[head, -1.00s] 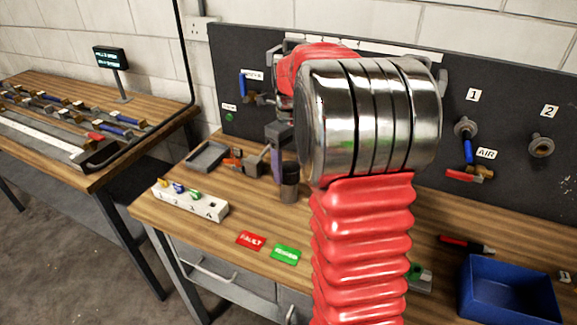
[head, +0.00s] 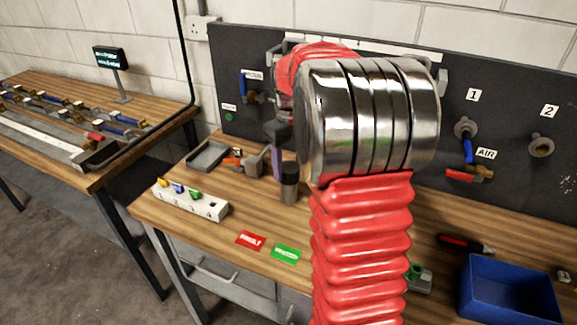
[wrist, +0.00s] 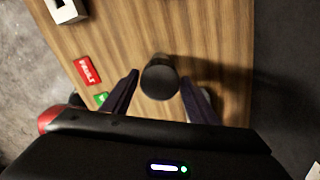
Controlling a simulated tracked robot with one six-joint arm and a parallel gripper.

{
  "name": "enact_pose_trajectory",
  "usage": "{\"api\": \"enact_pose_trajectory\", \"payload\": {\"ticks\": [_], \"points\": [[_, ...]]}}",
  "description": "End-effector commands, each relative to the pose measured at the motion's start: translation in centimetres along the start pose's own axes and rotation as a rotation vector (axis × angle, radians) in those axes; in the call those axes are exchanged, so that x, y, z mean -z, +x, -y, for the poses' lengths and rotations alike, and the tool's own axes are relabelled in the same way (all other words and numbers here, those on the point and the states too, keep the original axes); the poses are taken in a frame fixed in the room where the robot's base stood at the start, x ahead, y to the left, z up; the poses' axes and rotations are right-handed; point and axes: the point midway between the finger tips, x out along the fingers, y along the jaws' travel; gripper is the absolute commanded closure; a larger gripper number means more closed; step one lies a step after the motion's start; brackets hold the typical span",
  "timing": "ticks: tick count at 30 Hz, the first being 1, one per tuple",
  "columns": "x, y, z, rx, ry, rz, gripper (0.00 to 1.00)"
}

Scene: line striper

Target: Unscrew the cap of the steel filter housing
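The steel filter housing (head: 289,195) stands upright on the bench, a small grey cylinder with a dark cap (head: 289,170). In the wrist view, I look down on the round dark cap (wrist: 159,78). My gripper (wrist: 159,80) is open, with one dark finger on each side of the cap and a small gap seen on both sides. In the head view, my gripper (head: 278,160) is beside the housing, at its upper left, partly hidden behind my arm. I cannot tell how far the fingertips are above or around the cap.
A grey tray (head: 208,156) and a grey clamp-like fixture (head: 255,163) lie left of the housing. A numbered white rack (head: 190,203), a red card (head: 250,240) and a green card (head: 286,254) are nearer the front. A blue bin (head: 508,290) stands at right. A dark panel (head: 350,75) rises behind.

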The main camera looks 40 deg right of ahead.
Motion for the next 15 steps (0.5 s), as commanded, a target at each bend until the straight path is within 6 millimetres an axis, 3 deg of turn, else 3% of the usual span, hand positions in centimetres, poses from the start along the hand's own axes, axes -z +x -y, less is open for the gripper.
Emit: {"api": "enact_pose_trajectory", "payload": {"ticks": [15], "points": [[0.0, -0.01, 0.0, 0.0, 0.0, 0.0, 0.81]]}}
